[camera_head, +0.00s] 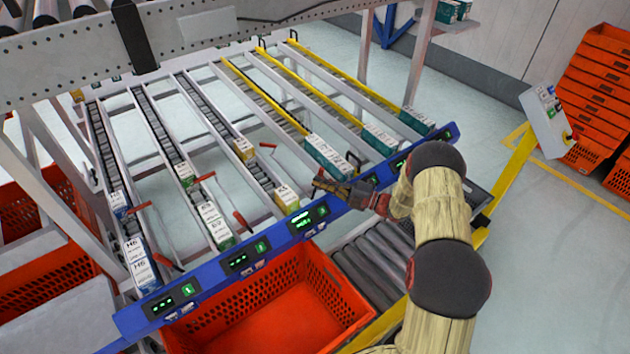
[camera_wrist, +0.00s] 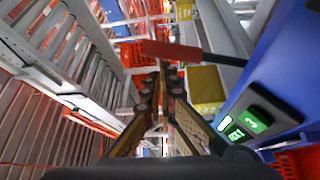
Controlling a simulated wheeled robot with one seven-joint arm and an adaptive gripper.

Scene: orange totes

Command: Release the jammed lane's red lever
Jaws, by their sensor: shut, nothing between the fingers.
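My gripper (camera_head: 318,184) is shut and empty, above the front ends of the lanes near the blue front rail (camera_head: 275,229). In the wrist view, the fingertips (camera_wrist: 166,72) point at a red lever (camera_wrist: 170,50) that lies crosswise just beyond them; I cannot tell whether they touch. Its dark rod runs right, towards the rail side. In the head view, several red-tipped levers stand along the left lanes, such as one by the yellow-box lane (camera_head: 267,146) and one further left (camera_head: 204,177). A yellow-and-white box (camera_head: 287,198) sits at the front of its lane, left of my gripper.
The rail carries green displays (camera_head: 303,221). An orange tote (camera_head: 330,292) sits below the rail, beside a roller conveyor (camera_head: 366,262). Teal boxes (camera_head: 328,157) stand on the right lanes, close behind my gripper. Stacked orange totes (camera_head: 598,90) are at far right; the floor before them is clear.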

